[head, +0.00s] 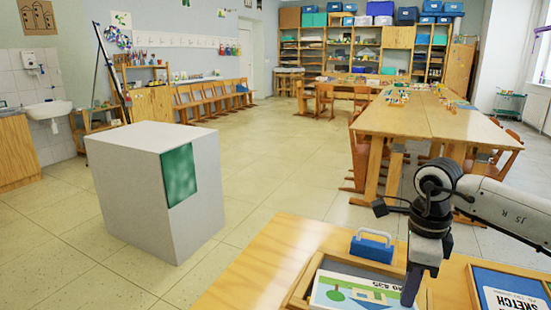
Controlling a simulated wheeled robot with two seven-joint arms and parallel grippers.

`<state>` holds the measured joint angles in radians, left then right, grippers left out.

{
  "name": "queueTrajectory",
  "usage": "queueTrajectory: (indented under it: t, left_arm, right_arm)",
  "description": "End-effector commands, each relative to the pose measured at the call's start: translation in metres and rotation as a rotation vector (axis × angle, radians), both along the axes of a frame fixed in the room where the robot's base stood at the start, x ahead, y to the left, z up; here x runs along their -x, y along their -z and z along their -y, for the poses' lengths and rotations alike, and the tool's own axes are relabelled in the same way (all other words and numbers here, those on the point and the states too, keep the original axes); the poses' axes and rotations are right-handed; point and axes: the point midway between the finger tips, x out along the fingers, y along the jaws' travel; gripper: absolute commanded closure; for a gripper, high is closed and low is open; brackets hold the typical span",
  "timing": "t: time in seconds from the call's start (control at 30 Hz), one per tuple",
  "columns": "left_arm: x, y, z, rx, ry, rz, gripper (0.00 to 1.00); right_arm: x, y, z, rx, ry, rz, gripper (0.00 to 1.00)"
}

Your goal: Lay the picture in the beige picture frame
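The picture (347,295), a white sheet with a green tree and blue and yellow shapes, is at the bottom of the head view. It appears within the wooden rim of the beige picture frame (299,289); its lower part is cut off, and I cannot tell whether it lies flat against the bottom. My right gripper (410,289) points down at the picture's right side, hiding part of it and of the frame. Its fingers show as one dark shape, so its opening and any grip are unclear. My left gripper is not in view.
A blue block with a handle (372,248) stands just behind the frame. A sketch pad (512,294) lies to the right. The wooden tabletop (262,262) is clear at the left. A white-grey block with a green sheet (132,190) stands on the floor beyond.

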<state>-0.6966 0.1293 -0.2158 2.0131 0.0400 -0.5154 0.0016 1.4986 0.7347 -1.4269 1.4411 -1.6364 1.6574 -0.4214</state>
Motion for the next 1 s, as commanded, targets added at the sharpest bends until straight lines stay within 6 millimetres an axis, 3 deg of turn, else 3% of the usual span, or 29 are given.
queueTrajectory:
  t: [1.0]
  left_arm:
    - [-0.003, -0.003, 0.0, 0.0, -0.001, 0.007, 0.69]
  right_arm:
    - [-0.012, 0.003, 0.001, 0.001, 0.0, -0.002, 1.0]
